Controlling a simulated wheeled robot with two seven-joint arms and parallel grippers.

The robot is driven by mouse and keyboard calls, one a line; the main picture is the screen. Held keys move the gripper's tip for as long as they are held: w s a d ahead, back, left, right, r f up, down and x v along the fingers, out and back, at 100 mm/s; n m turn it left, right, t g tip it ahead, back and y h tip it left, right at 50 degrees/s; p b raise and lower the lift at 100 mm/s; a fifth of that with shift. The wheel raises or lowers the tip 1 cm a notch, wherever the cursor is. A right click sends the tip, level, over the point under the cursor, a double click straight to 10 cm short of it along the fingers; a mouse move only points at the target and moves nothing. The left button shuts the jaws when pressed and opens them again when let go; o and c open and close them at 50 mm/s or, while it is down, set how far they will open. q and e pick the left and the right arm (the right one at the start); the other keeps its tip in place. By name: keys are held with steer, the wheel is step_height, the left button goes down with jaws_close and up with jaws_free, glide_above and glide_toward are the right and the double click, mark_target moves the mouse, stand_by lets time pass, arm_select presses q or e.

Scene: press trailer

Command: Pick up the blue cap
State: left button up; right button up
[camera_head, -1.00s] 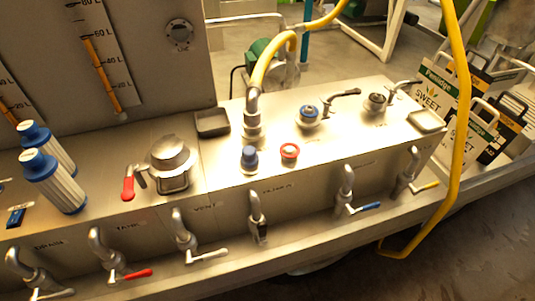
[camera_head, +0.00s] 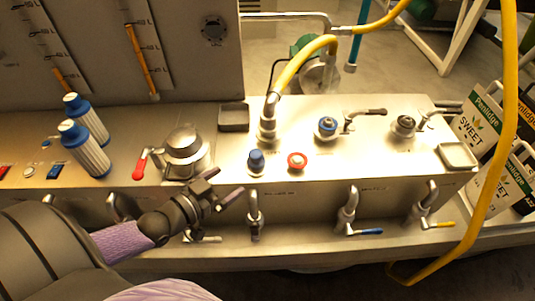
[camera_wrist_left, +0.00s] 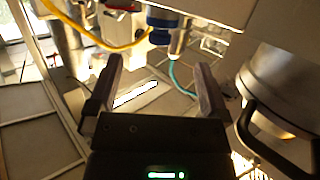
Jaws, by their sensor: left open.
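The small blue cap (camera_head: 256,161) stands upright on the metal bench top, left of a red-ringed cap (camera_head: 297,161). My left gripper (camera_head: 226,184) is at the bench's front edge, left of the blue cap and apart from it. Its fingers are open and empty. In the left wrist view the open fingers (camera_wrist_left: 158,75) show with blue parts (camera_wrist_left: 160,20) beyond them; I cannot tell whether these are the cap. My right gripper is not in view.
A round metal lid (camera_head: 185,148) with a red-handled valve stands left of the cap. A hose fitting (camera_head: 268,128) with a yellow hose rises behind it. Another blue-topped fitting (camera_head: 327,126) is to the right. Taps line the front face. A shallow tray (camera_head: 233,117) sits behind.

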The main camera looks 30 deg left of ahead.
mark_target(253, 162)
arm_select(q)
steer(key=b+x, duration=0.3)
steer(key=x, duration=0.7)
steer(key=shift+a+r, duration=0.2)
steer(key=shift+w+d, duration=0.1)
steer(key=shift+w, duration=0.35)
steer(key=shift+r, duration=0.1)
jaws_close()
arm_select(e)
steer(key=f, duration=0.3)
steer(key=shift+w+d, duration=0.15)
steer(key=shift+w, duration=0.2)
